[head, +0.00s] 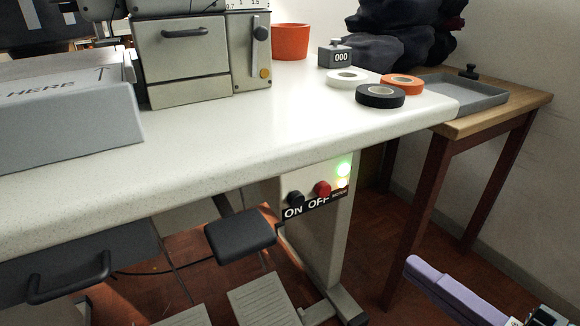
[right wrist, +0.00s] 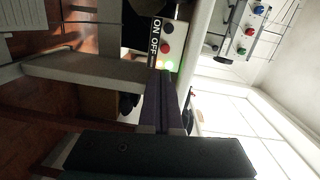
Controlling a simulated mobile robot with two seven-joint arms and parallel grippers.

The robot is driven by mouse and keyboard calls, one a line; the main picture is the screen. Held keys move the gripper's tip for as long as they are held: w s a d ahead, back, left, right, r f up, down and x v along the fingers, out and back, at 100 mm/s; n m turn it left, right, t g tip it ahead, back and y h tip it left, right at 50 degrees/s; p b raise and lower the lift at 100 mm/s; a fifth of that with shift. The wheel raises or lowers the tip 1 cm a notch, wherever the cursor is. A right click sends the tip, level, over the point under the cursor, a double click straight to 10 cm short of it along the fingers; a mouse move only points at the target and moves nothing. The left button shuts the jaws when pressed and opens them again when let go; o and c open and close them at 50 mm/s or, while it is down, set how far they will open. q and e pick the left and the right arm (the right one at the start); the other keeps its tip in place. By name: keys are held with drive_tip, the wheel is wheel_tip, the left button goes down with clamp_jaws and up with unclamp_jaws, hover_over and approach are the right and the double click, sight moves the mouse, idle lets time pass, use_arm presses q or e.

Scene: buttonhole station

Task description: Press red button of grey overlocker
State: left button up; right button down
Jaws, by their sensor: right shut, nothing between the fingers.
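A grey-beige machine (head: 200,60) stands on the white table; its top is cut off. Below the tabletop, a switch panel on the table leg carries a red button (head: 322,188) by the word OFF and a black button (head: 295,199) by ON. In the right wrist view the panel's red button (right wrist: 165,47) lies beyond the fingertips. My right gripper (head: 411,263), with purple fingers, is shut and empty, right of the panel and apart from it. It also shows in the right wrist view (right wrist: 161,74). My left gripper is out of view.
A green lamp (head: 343,169) glows beside the buttons. The white tabletop (head: 300,115) overhangs the panel. A wooden side table (head: 525,98) stands right. Another box with a red button (right wrist: 250,31) appears in the right wrist view. A dark pad (head: 240,237) is left of the leg.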

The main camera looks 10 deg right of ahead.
drive_tip(key=shift+w+d+r+m+t+y, duration=0.1)
drive_tip(key=shift+d+m+t+y, duration=0.2)
drive_tip(key=b, duration=0.5)
approach(326, 192)
drive_tip(key=x, duration=0.6)
drive_tip(key=shift+w+a, duration=0.25)
drive_tip(key=shift+w, duration=0.1)
